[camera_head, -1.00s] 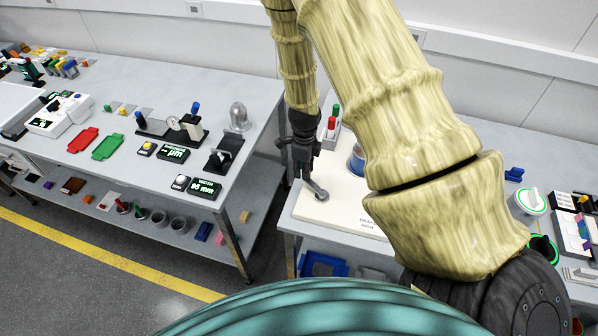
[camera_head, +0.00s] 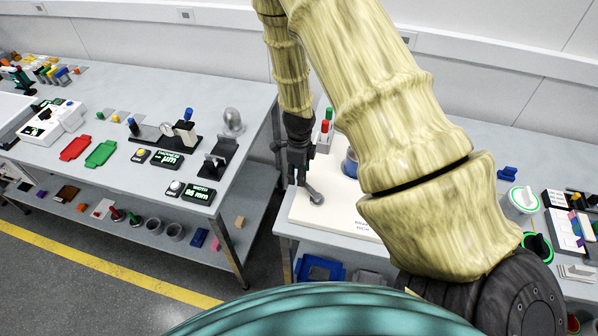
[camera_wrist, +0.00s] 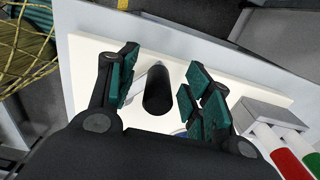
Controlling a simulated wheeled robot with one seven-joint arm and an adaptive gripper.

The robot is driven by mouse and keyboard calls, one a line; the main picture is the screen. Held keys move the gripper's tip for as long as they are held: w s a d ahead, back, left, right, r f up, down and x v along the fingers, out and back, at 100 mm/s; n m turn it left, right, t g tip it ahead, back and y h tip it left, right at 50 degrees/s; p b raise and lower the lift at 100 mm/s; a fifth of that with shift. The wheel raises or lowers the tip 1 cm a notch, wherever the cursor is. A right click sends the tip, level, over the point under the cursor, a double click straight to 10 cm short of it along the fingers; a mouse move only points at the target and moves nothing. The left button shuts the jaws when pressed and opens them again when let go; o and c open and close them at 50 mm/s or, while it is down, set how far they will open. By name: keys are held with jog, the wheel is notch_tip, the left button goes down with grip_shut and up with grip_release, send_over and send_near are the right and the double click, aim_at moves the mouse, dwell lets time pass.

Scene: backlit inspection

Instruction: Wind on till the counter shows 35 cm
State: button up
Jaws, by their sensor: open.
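A cream board (camera_head: 305,214) on the right-hand bench carries a grey crank arm (camera_head: 316,196) with a rounded end. A black upright handle (camera_wrist: 158,92) shows in the wrist view, with part of the grey crank beside it. My gripper (camera_wrist: 160,86) is open, its green-padded fingers on either side of the handle, with visible gaps. In the head view my gripper (camera_head: 294,178) is over the left part of the board. A blue round part (camera_head: 349,165) is partly hidden behind my arm. I see no counter reading on this board; my arm covers much of it.
A grey block with red and green cylinders (camera_head: 325,128) stands behind the board, close to my gripper in the wrist view. Left, across a gap, another bench (camera_head: 105,180) holds gauges and displays. Right of my arm are round green-edged devices (camera_head: 523,198).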

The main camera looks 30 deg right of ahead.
jog(key=shift+r, duration=4)
